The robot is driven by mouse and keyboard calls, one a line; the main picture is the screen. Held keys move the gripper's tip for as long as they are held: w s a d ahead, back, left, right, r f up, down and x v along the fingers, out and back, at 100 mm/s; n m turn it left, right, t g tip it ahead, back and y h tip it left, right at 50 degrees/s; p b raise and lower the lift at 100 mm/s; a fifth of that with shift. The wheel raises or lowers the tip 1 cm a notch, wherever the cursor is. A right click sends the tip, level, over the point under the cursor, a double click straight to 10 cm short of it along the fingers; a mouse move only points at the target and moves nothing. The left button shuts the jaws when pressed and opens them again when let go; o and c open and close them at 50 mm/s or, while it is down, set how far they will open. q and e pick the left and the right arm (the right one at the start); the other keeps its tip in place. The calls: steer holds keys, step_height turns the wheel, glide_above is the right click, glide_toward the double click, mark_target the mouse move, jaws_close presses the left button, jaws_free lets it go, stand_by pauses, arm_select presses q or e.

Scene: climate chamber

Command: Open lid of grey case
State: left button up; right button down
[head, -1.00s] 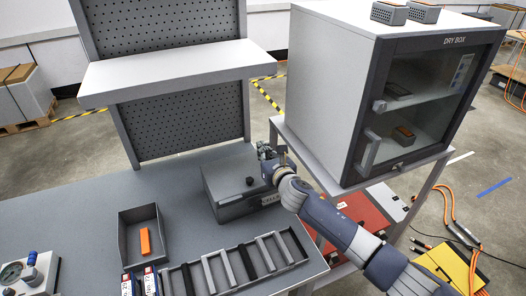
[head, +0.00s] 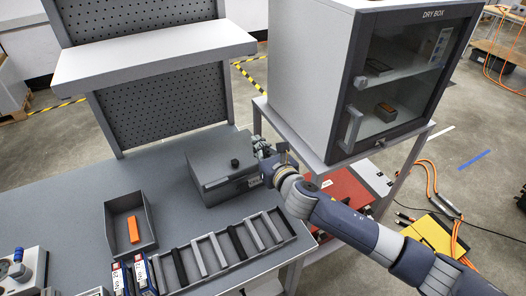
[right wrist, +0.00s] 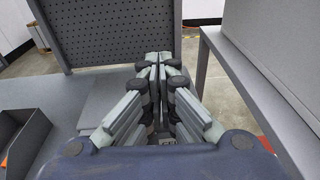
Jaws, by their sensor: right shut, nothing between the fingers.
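The grey case (head: 212,167) sits on the grey workbench in the head view, with a black knob on its top. Its lid lies flat and looks shut. A pale label shows on its front at the right end. My right gripper (head: 263,145) is at the right end of the case, close to its edge; I cannot tell whether it touches. In the right wrist view the right gripper (right wrist: 153,62) has its fingers together with nothing between them. A flat grey surface, probably the case (right wrist: 97,100), shows left of the fingers. My left gripper is out of view.
A dry box (head: 310,75) stands on a stand right of the bench, close to my right arm. An open bin (head: 148,208) with an orange item and a slotted rack (head: 285,232) lie in front of the case. A pegboard with a shelf (head: 150,62) stands behind.

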steer(key=s+d+f+n+g+h, duration=0.2)
steer(key=s+d+f+n+g, duration=0.3)
steer(key=s+n, duration=0.7)
steer(key=s+d+f+n+g+h, duration=0.25)
steer(key=s+d+f+n, duration=0.4)
steer(key=s+n, duration=0.55)
steer(key=s+d+f+n+g+h, duration=0.1)
steer(key=s+d+f+n+g, duration=0.4)
steer(key=s+n, duration=0.8)
steer(key=s+f+m+b, duration=0.1)
steer(key=s+f+m, duration=0.1)
steer(key=f, duration=1.1)
steer(key=s+f+m+b, duration=0.1)
steer(key=s+f, duration=0.1)
steer(key=f, duration=1.1)
steer(key=s+d+f, duration=0.2)
steer(key=s+f, duration=0.6)
steer(key=f, duration=0.1)
steer(key=s+d+f+g, duration=0.1)
steer(key=s+f, duration=0.8)
steer(key=shift+d+b, duration=0.35)
steer(key=shift+b, duration=0.05)
steer(key=shift+g, duration=0.25)
